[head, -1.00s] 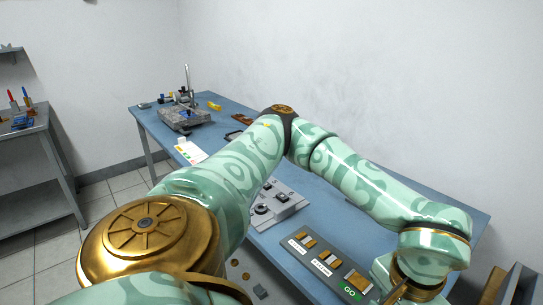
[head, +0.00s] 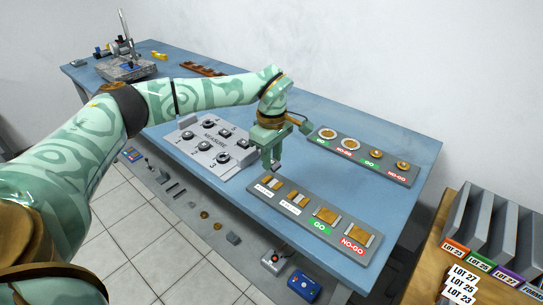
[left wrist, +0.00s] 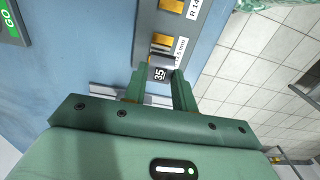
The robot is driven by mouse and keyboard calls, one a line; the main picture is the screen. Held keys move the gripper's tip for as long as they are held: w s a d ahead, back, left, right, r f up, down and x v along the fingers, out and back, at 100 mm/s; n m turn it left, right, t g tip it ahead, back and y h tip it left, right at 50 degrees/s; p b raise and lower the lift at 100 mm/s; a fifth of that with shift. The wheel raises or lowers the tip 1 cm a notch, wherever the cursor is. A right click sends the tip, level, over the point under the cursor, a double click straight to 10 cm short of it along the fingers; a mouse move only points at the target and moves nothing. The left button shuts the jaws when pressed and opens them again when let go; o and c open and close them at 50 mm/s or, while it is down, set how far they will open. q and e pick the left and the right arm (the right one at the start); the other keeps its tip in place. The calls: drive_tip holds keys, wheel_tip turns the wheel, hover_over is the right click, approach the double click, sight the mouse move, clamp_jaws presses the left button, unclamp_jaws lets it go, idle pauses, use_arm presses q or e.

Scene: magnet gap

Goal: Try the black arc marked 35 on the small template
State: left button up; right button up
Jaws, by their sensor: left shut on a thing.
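My left gripper (head: 272,166) points down at the left end of the grey gauge board (head: 331,231). In the left wrist view its fingers (left wrist: 159,80) are shut on the dark arc marked 35 (left wrist: 158,74). A small brass template (left wrist: 163,40) on the board lies right by the arc, beside a label ending in "5 mm". I cannot tell whether arc and template touch. Another small brass template (left wrist: 172,6) lies farther along, by an "R 14" label. My right gripper is not in view.
A grey block with numbered round magnets (head: 214,142) stands left of the gripper. A second gauge board with rings (head: 362,155) lies behind right. Larger GO and NO-GO templates (head: 327,215) sit right on the near board. Lot bins (head: 480,240) stand far right.

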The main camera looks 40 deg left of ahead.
sight(272, 183)
use_arm(q)
drive_tip(key=shift+r, duration=0.1)
drive_tip(key=shift+d+p, duration=0.1)
drive_tip(key=shift+p, duration=0.3)
drive_tip(key=shift+f, duration=0.2)
drive_tip(key=shift+f+b, duration=0.75)
drive_tip(key=shift+f, duration=1.95)
drive_tip(key=shift+f, duration=0.2)
drive_tip(key=o, duration=1)
drive_tip(key=c, duration=0.5)
